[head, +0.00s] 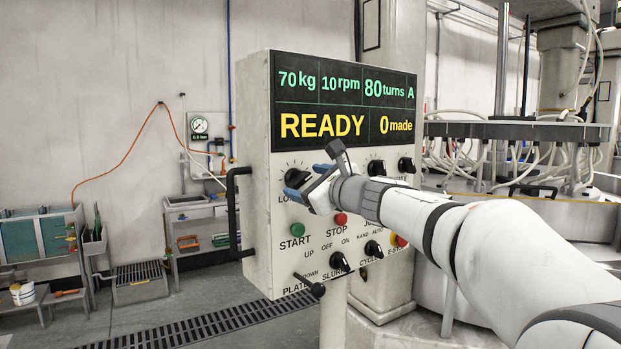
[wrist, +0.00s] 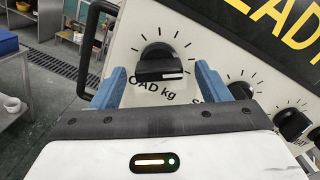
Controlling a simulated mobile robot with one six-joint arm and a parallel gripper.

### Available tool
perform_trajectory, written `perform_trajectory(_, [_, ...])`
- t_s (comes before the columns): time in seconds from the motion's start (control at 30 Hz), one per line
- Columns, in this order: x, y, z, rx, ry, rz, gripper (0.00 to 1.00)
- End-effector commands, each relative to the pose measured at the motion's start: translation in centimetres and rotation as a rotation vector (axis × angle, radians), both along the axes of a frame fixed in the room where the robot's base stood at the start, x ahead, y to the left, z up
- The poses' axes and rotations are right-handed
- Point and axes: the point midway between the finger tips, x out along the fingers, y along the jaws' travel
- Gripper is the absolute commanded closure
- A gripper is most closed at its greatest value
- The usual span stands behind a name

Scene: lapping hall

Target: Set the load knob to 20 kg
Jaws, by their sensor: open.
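The load knob (wrist: 158,62) is a black knob with a raised grip bar, ringed by tick marks, with "LOAD kg" printed beneath. In the head view the knob (head: 296,177) sits at the left of the panel's upper knob row, partly behind my gripper. The display (head: 345,102) reads 70 kg, 10 rpm, 80 turns A, READY, 0 made. My gripper (head: 308,182) is open in front of the panel. In the wrist view its blue fingers (wrist: 162,86) stand left and right of the knob with visible gaps. I cannot tell whether they reach the knob's depth.
Below are a green START button (head: 297,230), a red STOP button (head: 341,219) and more black knobs (head: 340,262). Another knob (wrist: 241,90) is close to the right finger in the wrist view. A black handle (head: 236,212) juts from the panel's left side.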

Motion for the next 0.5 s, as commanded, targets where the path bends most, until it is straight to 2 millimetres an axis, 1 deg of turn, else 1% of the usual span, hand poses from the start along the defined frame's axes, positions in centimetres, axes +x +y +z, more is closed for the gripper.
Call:
perform_trajectory(0.1, [1.1, 0.9, 0.1, 0.000, 0.000, 0.001, 0.31])
perform_trajectory(0.2, [1.6, 1.3, 0.1, 0.000, 0.000, 0.001, 0.31])
perform_trajectory(0.5, [1.7, 1.5, 0.0, -0.001, -0.001, 0.001, 0.32])
